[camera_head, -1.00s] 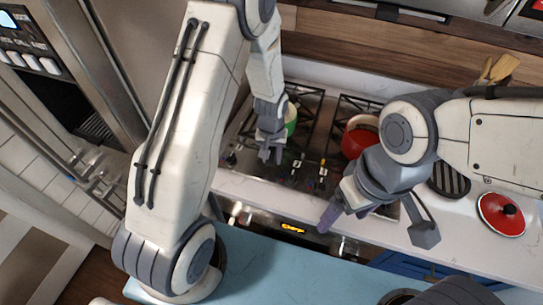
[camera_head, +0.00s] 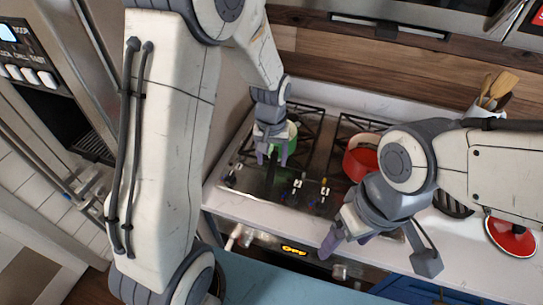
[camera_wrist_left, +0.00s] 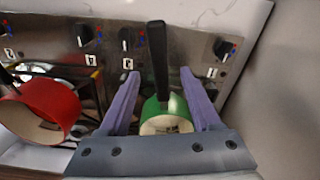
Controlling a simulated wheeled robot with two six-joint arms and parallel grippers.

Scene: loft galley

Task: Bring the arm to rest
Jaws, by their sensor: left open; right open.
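My left gripper (camera_head: 272,160) is open over the left part of the stove, with its arm coming down from the top left. In the left wrist view the purple fingers (camera_wrist_left: 160,74) stand apart, one on each side of a green pot (camera_wrist_left: 178,108) and its black handle (camera_wrist_left: 158,60). Nothing shows clamped between them. The green pot is mostly hidden behind the gripper in the head view (camera_head: 292,131). My right gripper (camera_head: 346,243) is open and empty, above the front edge of the counter.
A red pot (camera_head: 359,160) stands on the stove right of the left gripper; it also shows in the left wrist view (camera_wrist_left: 50,104). A red lid (camera_head: 510,236) lies on the white counter. A utensil holder (camera_head: 487,106) stands at the back right. Stove knobs (camera_wrist_left: 224,48) line the front.

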